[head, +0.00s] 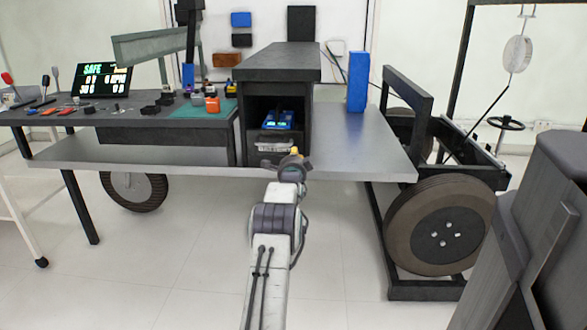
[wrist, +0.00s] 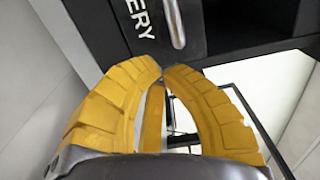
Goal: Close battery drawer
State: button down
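The battery drawer (head: 270,139) is in the lower part of the dark cabinet (head: 281,62) on the bench. A blue battery with a lit green display (head: 277,121) shows above the drawer front, inside the opening. The drawer looks partly out, though how far is hard to tell. In the wrist view its dark front (wrist: 112,20) shows white letters "ERY" and a silver handle (wrist: 175,22). My gripper (head: 294,152) is just in front of the drawer. In the wrist view its yellow fingers (wrist: 163,69) meet at the tips, with nothing between them. Contact with the front is unclear.
A blue block (head: 357,82) stands on the grey bench (head: 350,140) right of the cabinet. Tools, a green mat (head: 200,110) and a status screen (head: 104,80) are on the left. A wheeled chassis (head: 440,222) stands at right. Floor in front is clear.

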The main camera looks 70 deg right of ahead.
jog(key=p+v, duration=0.1)
jog(key=v, duration=0.7)
dwell(0.4)
jog(key=shift+a, duration=0.15)
